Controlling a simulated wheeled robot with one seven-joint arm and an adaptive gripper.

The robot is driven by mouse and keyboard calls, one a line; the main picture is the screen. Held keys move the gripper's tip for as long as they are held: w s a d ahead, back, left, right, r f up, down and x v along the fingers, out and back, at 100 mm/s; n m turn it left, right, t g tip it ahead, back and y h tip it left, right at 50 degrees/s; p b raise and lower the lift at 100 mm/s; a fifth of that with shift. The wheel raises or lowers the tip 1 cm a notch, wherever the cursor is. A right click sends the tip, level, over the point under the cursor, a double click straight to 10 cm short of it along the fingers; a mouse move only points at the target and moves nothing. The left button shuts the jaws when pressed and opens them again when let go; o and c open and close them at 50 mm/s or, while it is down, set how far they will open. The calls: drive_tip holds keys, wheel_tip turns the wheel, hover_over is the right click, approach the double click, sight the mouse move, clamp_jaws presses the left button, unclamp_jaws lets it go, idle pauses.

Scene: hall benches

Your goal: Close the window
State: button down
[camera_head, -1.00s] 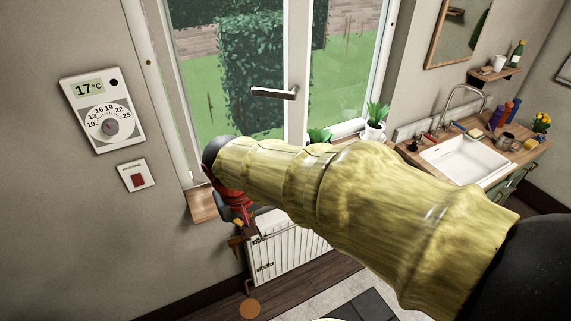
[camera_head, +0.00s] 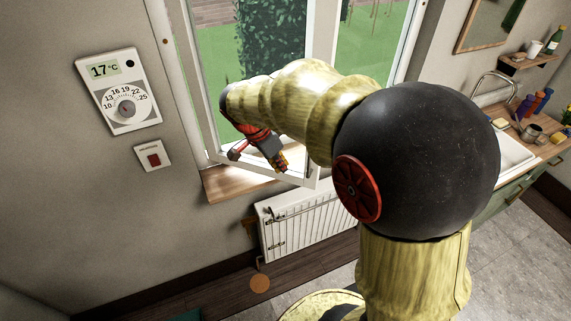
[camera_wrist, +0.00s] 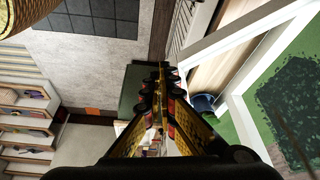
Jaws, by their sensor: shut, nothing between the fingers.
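The window (camera_head: 321,38) has a white-framed sash. Its lower corner (camera_head: 312,182) stands out from the frame over the wooden sill (camera_head: 232,184), so the sash is ajar. My gripper (camera_head: 283,166) is shut and empty, low in front of the sash near that corner. I cannot tell whether it touches the sash. In the wrist view my gripper (camera_wrist: 162,70) has its fingers together, with the white sash frame (camera_wrist: 235,105) close on the right. The window handle is hidden behind my arm.
A radiator (camera_head: 300,226) stands below the sill. A thermostat (camera_head: 119,91) and a red switch (camera_head: 153,156) are on the wall at left. A sink counter (camera_head: 535,160) stands at right. The floor in front is mostly clear.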

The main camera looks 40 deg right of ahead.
drive_tip(key=d+f, duration=0.7)
drive_tip(key=shift+s+f, duration=0.1)
idle(0.4)
drive_tip(key=w+d+n+t+y+p, duration=0.1)
drive_tip(key=w+d+n+t+p, duration=0.2)
drive_tip(key=w+d, duration=2)
drive_tip(key=n+p, duration=0.3)
drive_tip(key=n, duration=0.3)
drive_tip(key=shift+p, duration=0.35)
